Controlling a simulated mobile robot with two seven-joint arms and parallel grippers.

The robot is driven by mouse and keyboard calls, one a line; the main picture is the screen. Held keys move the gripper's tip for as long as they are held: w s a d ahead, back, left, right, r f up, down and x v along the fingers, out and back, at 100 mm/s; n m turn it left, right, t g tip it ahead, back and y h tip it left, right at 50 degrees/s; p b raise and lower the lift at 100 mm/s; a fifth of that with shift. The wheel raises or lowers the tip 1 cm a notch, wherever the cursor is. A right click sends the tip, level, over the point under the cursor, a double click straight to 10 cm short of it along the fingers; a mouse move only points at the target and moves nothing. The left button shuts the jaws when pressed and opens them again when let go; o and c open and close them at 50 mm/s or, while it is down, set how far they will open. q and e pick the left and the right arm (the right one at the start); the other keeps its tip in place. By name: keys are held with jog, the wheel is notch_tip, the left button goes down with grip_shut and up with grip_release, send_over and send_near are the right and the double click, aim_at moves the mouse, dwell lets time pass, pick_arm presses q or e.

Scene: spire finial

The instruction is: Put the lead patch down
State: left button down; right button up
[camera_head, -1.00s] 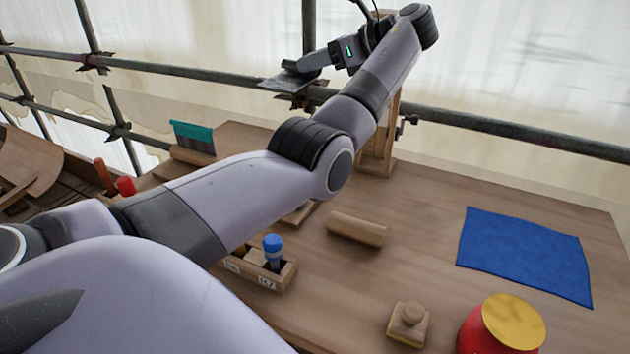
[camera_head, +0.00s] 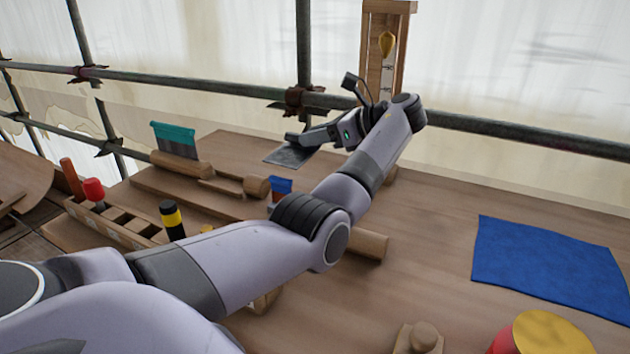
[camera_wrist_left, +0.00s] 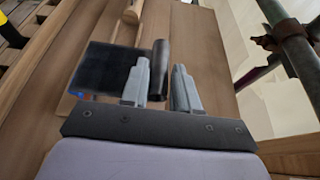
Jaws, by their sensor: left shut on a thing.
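The lead patch (camera_head: 291,154) is a thin dark grey sheet. My left gripper (camera_head: 302,138) is shut on it and holds it out over the back part of the wooden bench. In the left wrist view, the lead patch (camera_wrist_left: 105,68) lies to the left of the fingers, with a rolled or thick edge between the fingertips of the left gripper (camera_wrist_left: 166,85). I cannot tell from these views whether the patch touches the bench. My right gripper is not in view.
A blue cloth (camera_head: 548,262) lies on the bench's right. A plumb frame (camera_head: 374,50) stands behind my arm. A scaffold pole (camera_head: 480,127) crosses behind the bench.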

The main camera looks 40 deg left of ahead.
pick_arm(q)
notch_tip(320, 180, down, 4)
notch_tip(320, 180, down, 6)
jog(key=shift+r+b, duration=0.15)
jog(key=shift+b, duration=0.7)
jog(key=c, duration=0.8)
grip_release()
jog(key=shift+c, duration=0.2)
